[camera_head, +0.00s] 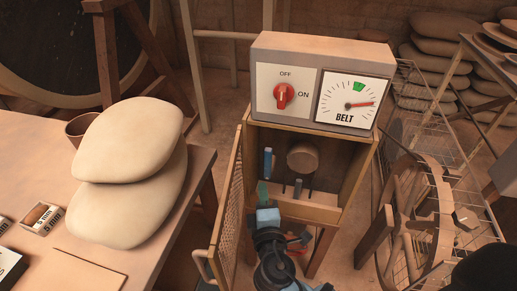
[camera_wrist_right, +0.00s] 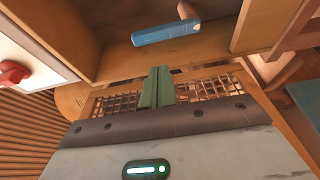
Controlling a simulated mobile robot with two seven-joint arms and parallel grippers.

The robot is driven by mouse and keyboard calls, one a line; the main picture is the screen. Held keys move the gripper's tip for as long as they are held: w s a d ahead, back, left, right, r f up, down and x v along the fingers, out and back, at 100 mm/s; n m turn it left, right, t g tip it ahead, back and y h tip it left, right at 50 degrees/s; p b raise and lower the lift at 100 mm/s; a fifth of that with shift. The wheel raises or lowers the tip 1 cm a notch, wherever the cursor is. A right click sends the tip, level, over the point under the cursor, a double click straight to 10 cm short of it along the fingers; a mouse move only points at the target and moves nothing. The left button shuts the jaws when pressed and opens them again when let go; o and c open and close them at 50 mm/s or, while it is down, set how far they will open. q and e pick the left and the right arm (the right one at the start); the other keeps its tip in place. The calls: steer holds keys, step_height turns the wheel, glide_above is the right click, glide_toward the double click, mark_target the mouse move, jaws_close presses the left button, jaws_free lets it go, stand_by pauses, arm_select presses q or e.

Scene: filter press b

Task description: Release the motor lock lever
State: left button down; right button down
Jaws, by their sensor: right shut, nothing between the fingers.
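A blue-handled lever (camera_head: 267,162) stands upright inside the left part of the open wooden cabinet (camera_head: 355,165). The blue lever also shows in the right wrist view (camera_wrist_right: 165,33), just beyond my fingertips. My right gripper (camera_head: 263,188) is at the cabinet's front left, just below the blue lever. Its green fingers are shut together and empty in the right wrist view (camera_wrist_right: 157,85), with a gap to the lever. My left gripper is out of view.
A control box with a red switch (camera_head: 284,95) pointing up and a BELT gauge (camera_head: 349,101) sits on top. The open mesh door (camera_head: 229,205) stands left of my right gripper. A table with stones is at left; a wire rack (camera_head: 455,150) is at right.

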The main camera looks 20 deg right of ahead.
mark_target(268, 164)
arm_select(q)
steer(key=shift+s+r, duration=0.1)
arm_select(e)
steer(key=x, duration=0.9)
steer(key=shift+w, duration=0.35)
steer(key=shift+d, duration=0.1)
